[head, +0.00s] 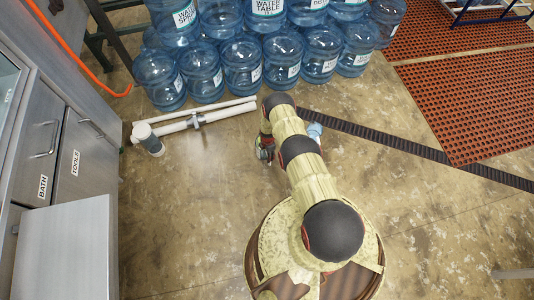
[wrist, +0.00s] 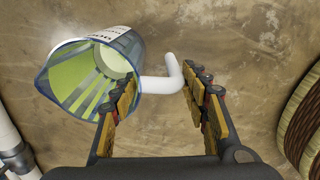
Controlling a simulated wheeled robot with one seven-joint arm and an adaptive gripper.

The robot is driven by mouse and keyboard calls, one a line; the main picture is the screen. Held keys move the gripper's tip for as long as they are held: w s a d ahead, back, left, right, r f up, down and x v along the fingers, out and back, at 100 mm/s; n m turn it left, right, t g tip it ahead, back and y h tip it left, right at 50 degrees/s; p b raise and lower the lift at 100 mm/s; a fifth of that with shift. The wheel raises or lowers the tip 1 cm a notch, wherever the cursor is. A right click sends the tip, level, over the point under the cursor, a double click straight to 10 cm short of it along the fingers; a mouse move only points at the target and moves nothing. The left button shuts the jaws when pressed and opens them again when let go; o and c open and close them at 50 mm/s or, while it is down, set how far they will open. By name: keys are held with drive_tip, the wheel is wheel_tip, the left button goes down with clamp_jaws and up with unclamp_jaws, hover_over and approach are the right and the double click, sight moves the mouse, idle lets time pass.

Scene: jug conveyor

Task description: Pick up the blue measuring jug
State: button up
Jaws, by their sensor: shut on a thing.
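The blue measuring jug (wrist: 95,72) fills the upper left of the wrist view, its open mouth with a blue rim turned toward the camera and its inside looking yellow-green. Its pale curved handle (wrist: 172,80) reaches between the two fingers of my gripper (wrist: 162,88). My gripper is shut on the jug, with the left finger close against its side. In the head view a small light blue part, likely the jug (head: 315,130), shows right of my arm, which hides the rest. I cannot tell whether the jug touches the floor.
White pipes (head: 195,121) lie on the floor to the left. Several large water bottles (head: 242,66) stand at the back. A dark strip (head: 400,143) crosses the floor to the right, near red mats (head: 480,100). Steel cabinets (head: 85,165) stand at the left.

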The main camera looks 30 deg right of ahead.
drive_tip(key=shift+r, duration=0.5)
clamp_jaws()
wheel_tip(320, 180, up, 3)
drive_tip(key=shift+f+p, duration=0.1)
drive_tip(key=shift+p, duration=0.8)
drive_tip(key=s+a+r+p, duration=0.5)
drive_tip(key=s+r+p, duration=0.2)
drive_tip(key=s, duration=0.6)
wheel_tip(320, 180, up, 2)
drive_tip(key=shift+r, duration=0.1)
